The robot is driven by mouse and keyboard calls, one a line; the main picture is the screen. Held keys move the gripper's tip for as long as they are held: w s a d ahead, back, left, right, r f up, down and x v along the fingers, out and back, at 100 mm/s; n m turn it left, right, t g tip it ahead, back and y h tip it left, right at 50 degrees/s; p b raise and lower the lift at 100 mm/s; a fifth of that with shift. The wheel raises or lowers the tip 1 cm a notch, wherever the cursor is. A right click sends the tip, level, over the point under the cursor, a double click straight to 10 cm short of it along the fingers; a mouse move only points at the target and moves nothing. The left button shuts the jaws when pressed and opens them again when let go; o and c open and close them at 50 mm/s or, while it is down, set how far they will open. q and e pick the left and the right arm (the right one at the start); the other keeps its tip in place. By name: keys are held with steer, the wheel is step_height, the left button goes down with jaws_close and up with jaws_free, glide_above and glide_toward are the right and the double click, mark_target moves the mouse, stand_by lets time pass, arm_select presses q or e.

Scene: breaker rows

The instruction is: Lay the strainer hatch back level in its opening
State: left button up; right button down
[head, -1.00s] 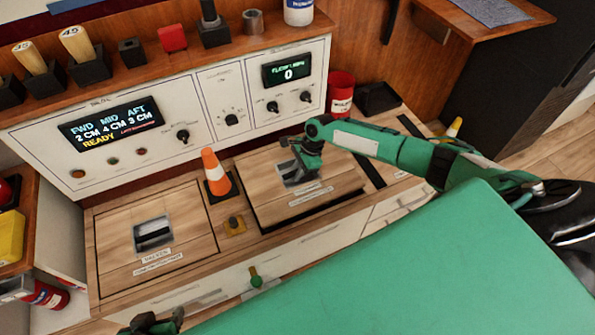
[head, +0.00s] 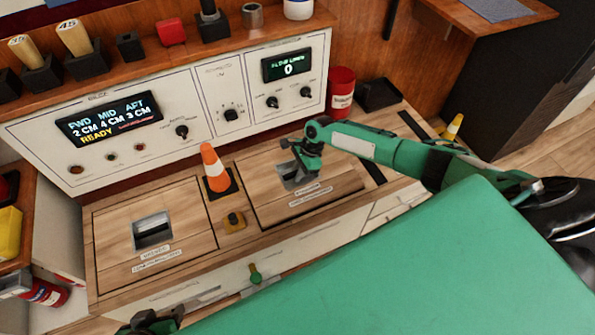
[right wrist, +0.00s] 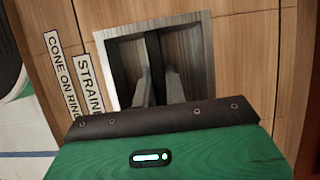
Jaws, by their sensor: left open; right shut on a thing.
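The strainer hatch (head: 335,185) is a wooden panel with a recessed metal pull and labels. In the right wrist view the fingers (right wrist: 152,85) are inside the metal recess (right wrist: 200,60), beside a label starting "STRAIN". My left gripper (head: 155,322) is open at the bottom edge, partly cut off, away from the hatch.
A second hatch (head: 185,215) lies flush at left. A red can (head: 341,92) and a black tray (head: 378,95) stand behind right.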

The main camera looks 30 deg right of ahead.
steer(key=shift+w+f+b, duration=0.1)
steer(key=shift+f+b, duration=0.25)
steer(key=shift+f, duration=0.4)
steer(key=c, duration=1.4)
jaws_free()
steer(key=shift+o, duration=0.2)
steer(key=shift+f, duration=0.2)
steer(key=shift+d+r, duration=0.1)
steer(key=shift+r, duration=0.3)
steer(key=p+v, duration=0.2)
steer(key=v, duration=0.6)
steer(key=p+v, duration=0.1)
steer(key=v, duration=0.3)
steer(key=shift+r, duration=0.15)
arm_select(q)
steer(key=s+a+g, duration=0.1)
steer(key=s+a+g+y, duration=0.1)
steer(key=a, duration=0.1)
steer(key=shift+s+a+f+g, duration=0.2)
steer(key=shift+a+f+g, duration=0.1)
steer(key=shift+f, duration=0.1)
arm_select(e)
steer(key=shift+d+r, duration=0.15)
steer(key=shift+r, duration=0.35)
